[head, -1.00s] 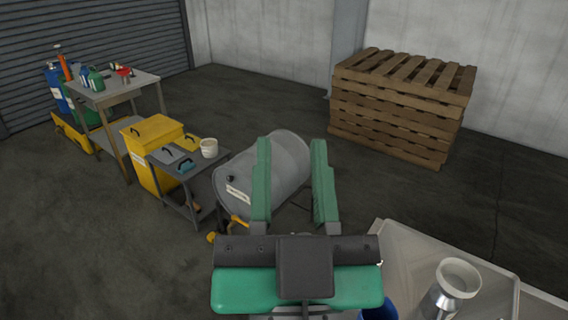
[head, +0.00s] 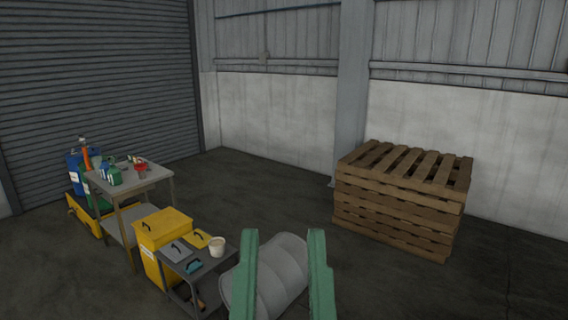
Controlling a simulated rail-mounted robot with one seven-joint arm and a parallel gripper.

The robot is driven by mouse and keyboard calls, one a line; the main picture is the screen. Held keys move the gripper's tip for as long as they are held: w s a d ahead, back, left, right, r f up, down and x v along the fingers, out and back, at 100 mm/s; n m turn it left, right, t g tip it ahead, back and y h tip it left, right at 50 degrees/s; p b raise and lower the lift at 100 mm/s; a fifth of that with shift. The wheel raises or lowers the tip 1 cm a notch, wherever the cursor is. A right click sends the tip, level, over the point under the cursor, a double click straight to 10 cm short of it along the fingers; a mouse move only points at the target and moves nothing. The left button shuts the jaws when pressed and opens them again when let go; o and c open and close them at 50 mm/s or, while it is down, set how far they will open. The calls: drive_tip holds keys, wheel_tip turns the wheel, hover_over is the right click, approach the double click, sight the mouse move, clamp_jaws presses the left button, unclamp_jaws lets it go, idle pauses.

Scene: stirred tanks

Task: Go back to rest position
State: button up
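My gripper (head: 284,262) shows at the bottom middle of the head view. Its two green fingers point up in the picture and stand wide apart, with nothing held between them. The rest of my arm is below the picture's edge.
A stack of wooden pallets (head: 400,205) stands right of centre by the wall. At left are a dark cart (head: 201,275) with a white bucket (head: 217,246), a yellow bin (head: 160,235) and a metal table (head: 140,177). The floor (head: 270,190) between is open.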

wheel_tip(320, 180, up, 20)
drive_tip(key=p, duration=1.6)
drive_tip(key=shift+a+r, duration=0.1)
